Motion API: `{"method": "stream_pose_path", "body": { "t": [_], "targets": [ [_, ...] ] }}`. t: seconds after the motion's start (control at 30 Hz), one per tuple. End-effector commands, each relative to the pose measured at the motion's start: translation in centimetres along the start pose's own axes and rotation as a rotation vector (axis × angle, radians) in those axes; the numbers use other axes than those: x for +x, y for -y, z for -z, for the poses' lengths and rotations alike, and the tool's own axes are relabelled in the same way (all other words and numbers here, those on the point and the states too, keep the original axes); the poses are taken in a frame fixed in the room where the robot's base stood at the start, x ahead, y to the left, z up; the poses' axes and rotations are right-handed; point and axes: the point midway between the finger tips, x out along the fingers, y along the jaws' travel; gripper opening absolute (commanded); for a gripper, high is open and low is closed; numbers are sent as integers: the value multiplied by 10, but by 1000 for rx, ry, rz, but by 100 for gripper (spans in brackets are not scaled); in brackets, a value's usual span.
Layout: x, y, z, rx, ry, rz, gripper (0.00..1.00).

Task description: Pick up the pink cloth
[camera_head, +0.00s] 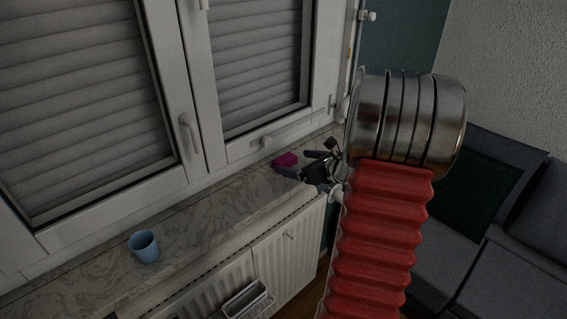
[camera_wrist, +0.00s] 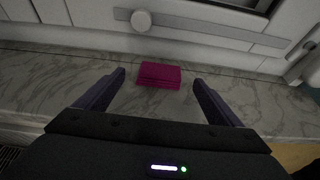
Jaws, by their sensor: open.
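The pink cloth (camera_wrist: 159,76) lies folded on the marble windowsill (camera_wrist: 50,85), close to the window frame. In the head view the cloth (camera_head: 285,160) is a small magenta patch on the sill, just beyond my gripper (camera_head: 289,163). In the wrist view my gripper (camera_wrist: 160,82) is open, with one dark finger on each side of the picture. The cloth is ahead of and between the fingers, and neither finger appears to touch it. Nothing is held.
A blue cup (camera_head: 144,247) stands on the sill at the left. White windows with handles rise behind the sill. A white radiator (camera_head: 285,250) is below it. A dark sofa (camera_head: 500,220) is at the right. The sill between cup and cloth is clear.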

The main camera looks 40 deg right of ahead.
Motion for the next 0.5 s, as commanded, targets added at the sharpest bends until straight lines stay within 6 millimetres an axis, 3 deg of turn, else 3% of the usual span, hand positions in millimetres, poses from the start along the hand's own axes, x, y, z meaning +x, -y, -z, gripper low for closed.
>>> {"method": "stream_pose_path", "body": {
  "t": [0.5],
  "targets": [
    [51, 0, 3, 0, -1, 0, 88]
  ]
}}
